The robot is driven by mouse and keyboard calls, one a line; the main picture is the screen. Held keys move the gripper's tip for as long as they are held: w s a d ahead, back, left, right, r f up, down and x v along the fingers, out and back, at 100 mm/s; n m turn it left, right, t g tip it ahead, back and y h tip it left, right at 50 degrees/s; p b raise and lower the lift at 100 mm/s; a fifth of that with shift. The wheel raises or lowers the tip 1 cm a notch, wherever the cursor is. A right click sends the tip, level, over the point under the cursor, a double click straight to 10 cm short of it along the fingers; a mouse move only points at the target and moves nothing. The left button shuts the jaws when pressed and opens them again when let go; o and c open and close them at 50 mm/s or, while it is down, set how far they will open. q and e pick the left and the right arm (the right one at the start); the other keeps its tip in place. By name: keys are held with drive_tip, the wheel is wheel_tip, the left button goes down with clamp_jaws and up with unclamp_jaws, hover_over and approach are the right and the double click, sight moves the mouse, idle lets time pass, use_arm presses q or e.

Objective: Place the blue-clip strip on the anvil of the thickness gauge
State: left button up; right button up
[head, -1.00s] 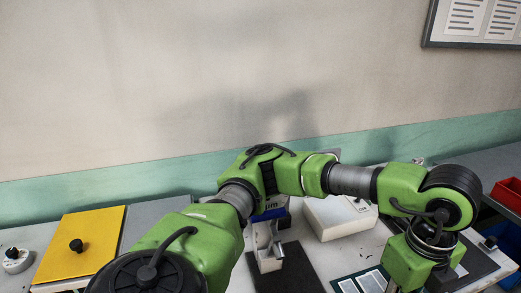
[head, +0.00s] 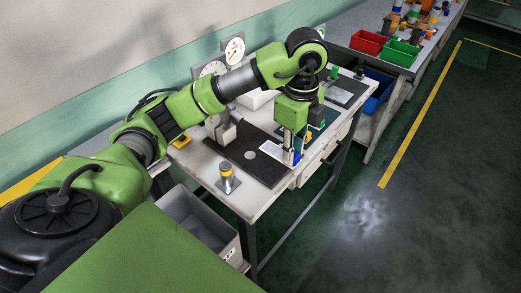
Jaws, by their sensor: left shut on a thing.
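My left gripper (head: 291,151) points down over the dark mat at the front of the white table. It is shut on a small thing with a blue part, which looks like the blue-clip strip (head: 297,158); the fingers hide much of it. A pale flat piece (head: 273,150) shows beside the fingers, and I cannot tell whether it belongs to the strip. Two round dials stand behind my arm, one white dial (head: 235,50) and a lower dial (head: 212,69). I cannot tell which is the thickness gauge, and no anvil shows clearly. My right gripper is out of view.
A grey metal block (head: 223,129) stands on the dark mat (head: 241,158). A yellow-topped post (head: 227,177) stands near the table's front left corner. A grey bin (head: 197,218) is below. Red (head: 368,41) and green (head: 402,54) bins sit on the far bench. The right-hand floor is clear.

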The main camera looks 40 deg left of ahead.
sight(275, 145)
use_arm(q)
drive_tip(key=a+f, duration=0.1)
drive_tip(key=a, duration=0.1)
drive_tip(key=w+a+f+p, duration=0.1)
drive_tip(key=a, duration=0.1)
drive_tip(key=w+a+f, duration=0.1)
drive_tip(key=a, duration=0.1)
drive_tip(key=shift+a+f, duration=0.2)
drive_tip(key=shift+a, duration=0.05)
drive_tip(key=a+f, duration=0.1)
drive_tip(key=f, duration=0.1)
drive_tip(key=w+a+f+p, duration=0.1)
drive_tip(key=a+f, duration=0.1)
drive_tip(key=shift+a+f, duration=0.15)
drive_tip(key=shift+f, duration=0.1)
drive_tip(key=f+p, duration=0.2)
drive_tip(key=f, duration=0.1)
drive_tip(key=shift+a, duration=0.2)
drive_tip(key=shift+f, duration=0.3)
drive_tip(key=shift+w, duration=0.1)
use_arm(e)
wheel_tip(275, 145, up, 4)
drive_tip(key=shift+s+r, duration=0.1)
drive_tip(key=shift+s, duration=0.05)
